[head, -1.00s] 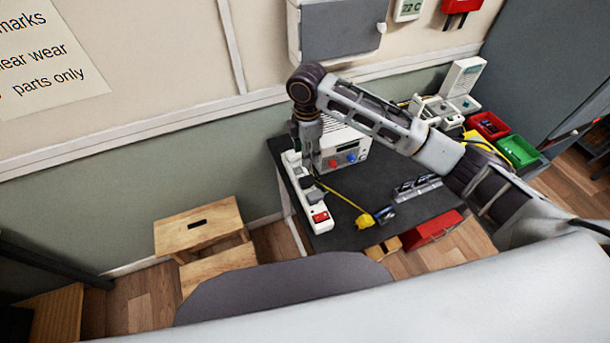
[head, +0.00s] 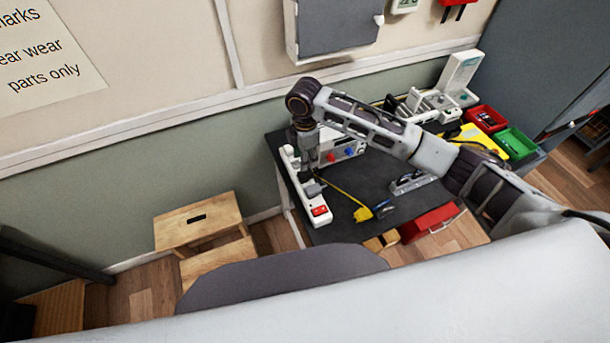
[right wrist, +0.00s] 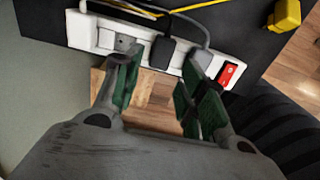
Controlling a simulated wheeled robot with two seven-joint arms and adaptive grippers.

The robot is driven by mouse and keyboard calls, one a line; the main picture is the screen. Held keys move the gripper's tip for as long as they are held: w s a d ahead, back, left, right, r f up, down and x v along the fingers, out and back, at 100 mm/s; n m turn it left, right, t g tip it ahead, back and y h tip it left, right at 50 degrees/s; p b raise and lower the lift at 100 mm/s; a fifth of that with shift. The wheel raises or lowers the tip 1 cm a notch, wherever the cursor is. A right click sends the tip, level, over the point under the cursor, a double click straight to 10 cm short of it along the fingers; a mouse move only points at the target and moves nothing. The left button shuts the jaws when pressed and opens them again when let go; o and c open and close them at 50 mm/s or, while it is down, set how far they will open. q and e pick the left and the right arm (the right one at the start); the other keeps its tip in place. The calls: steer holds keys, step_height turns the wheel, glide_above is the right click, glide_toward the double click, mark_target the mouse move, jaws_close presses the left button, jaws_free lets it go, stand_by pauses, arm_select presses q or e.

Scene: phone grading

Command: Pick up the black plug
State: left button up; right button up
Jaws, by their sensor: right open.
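A white power strip (head: 319,211) lies along the left edge of the dark table; it also shows in the right wrist view (right wrist: 82,30). The black plug (right wrist: 162,52) sits in its middle, with a dark cable leading away. A dark grey plug (right wrist: 198,60) with a grey cable sits beside it, nearer the red switch (right wrist: 230,73). My right gripper (right wrist: 160,82) is open and empty over the strip. Its fingers point at the strip, with the black plug ahead between them. In the head view the right gripper (head: 309,165) partly hides the strip. My left gripper is not in view.
A white instrument box (head: 345,148) stands just behind the gripper. Red (head: 486,119) and green (head: 515,143) bins stand at the far right. A wooden step stool (head: 195,221) is left of the table.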

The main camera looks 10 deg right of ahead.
mark_target(305, 173)
steer(key=shift+f, duration=1.5)
steer(key=shift+f, duration=0.15)
steer(key=shift+s+f+p, duration=0.2)
steer(key=shift+f+p, duration=0.4)
steer(key=shift+f, duration=1.85)
steer(key=c, duration=0.8)
